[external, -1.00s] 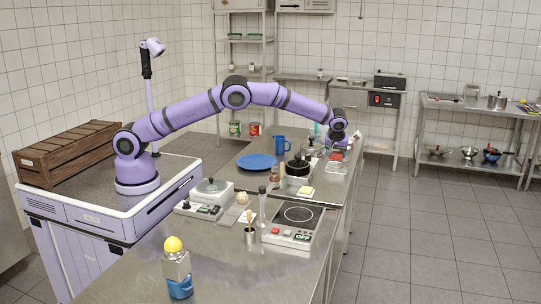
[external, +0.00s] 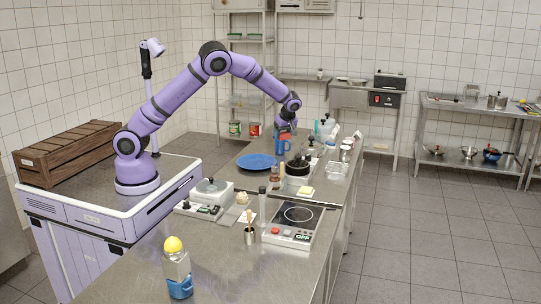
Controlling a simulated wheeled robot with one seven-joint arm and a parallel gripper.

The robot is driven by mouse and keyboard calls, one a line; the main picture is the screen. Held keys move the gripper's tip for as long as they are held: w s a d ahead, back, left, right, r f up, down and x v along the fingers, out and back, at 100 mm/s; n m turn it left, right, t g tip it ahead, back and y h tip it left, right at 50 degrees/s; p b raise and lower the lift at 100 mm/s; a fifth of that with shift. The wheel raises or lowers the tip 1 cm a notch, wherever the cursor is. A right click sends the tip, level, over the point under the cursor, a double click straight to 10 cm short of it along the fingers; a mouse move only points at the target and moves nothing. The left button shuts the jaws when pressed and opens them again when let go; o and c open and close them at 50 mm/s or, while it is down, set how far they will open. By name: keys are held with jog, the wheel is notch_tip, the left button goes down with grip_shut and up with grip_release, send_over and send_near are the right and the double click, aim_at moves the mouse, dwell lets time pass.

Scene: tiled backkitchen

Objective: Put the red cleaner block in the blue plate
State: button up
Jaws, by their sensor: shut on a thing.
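The blue plate (external: 256,161) lies flat on the steel counter, left of the cookware. My gripper (external: 285,130) is raised over the counter, to the right of the plate and higher. It points down and is shut on the red cleaner block (external: 285,136), which shows as a small red patch below it. The block is in the air, apart from the plate. The fingers are too small to make out in detail.
A blue mug (external: 280,146) stands behind the plate, close to the block in the picture. A dark pot (external: 298,167), a clear tray (external: 337,170) and bottles crowd the counter to the right.

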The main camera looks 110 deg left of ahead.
jog(key=s+d+n+g+h, duration=0.1)
jog(key=s+d+n+h, duration=0.2)
jog(key=s, duration=0.9)
jog(key=s+d+n, duration=0.3)
jog(key=s+n, duration=0.2)
jog(key=s, duration=0.8)
jog(key=f, duration=0.8)
jog(key=shift+a+f, duration=0.25)
jog(key=shift+f, duration=0.05)
send_over(258, 161)
jog(key=w, duration=0.2)
jog(key=shift+s+a+f, duration=0.1)
jog(key=shift+s+f, duration=0.05)
jog(key=shift+f, duration=0.25)
jog(key=shift+s+a+f, duration=0.1)
jog(key=shift+f, duration=0.3)
jog(key=shift+w, duration=0.1)
jog(key=shift+f, duration=1.75)
jog(key=shift+f, duration=0.1)
